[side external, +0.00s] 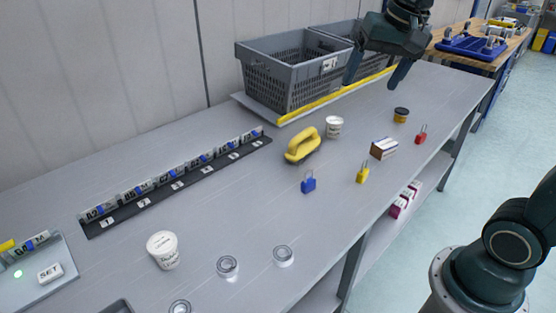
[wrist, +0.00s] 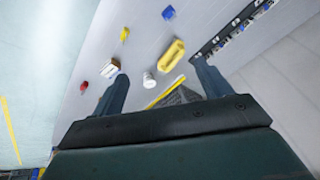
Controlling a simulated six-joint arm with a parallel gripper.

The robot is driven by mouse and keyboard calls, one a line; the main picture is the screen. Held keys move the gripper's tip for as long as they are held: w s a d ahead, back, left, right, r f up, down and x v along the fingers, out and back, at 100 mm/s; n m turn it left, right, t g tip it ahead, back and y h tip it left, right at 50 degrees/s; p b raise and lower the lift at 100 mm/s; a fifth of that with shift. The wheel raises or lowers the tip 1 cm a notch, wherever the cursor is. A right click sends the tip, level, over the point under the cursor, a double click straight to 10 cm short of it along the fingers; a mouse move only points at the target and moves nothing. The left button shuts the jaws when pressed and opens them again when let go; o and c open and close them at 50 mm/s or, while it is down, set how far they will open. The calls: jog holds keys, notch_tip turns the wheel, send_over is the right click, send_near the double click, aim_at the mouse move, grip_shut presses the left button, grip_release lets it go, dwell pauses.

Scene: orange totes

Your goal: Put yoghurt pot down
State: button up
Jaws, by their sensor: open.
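A white pot with a printed label (side external: 334,127) stands upright on the grey bench, near the yellow-handled tool; it also shows in the wrist view (wrist: 149,80). A second, larger-looking white lidded pot (side external: 162,250) stands upright at the front left of the bench. I cannot tell which one is the yoghurt pot. My gripper (side external: 373,82) is open and empty, raised above the bench near the grey crates. In the wrist view its fingers (wrist: 160,70) are spread wide, with nothing between them. It touches neither pot.
Grey crates (side external: 267,72) stand behind a yellow edge strip (side external: 335,95). A numbered rack (side external: 175,187) runs along the left.

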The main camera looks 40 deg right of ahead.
jog(key=s+a+f+n, duration=0.2)
jog(key=s+f+n, duration=0.1)
jog(key=s, duration=0.4)
jog(key=s+a+f+n+t, duration=0.1)
jog(key=s+a+f+n, duration=0.1)
jog(key=s, duration=0.5)
jog(key=f+n, duration=0.1)
jog(key=n, duration=0.1)
jog(key=shift+a+f+n+t+y, duration=0.15)
jog(key=shift+a+n+t+y, duration=0.15)
jog(key=shift+a, duration=0.1)
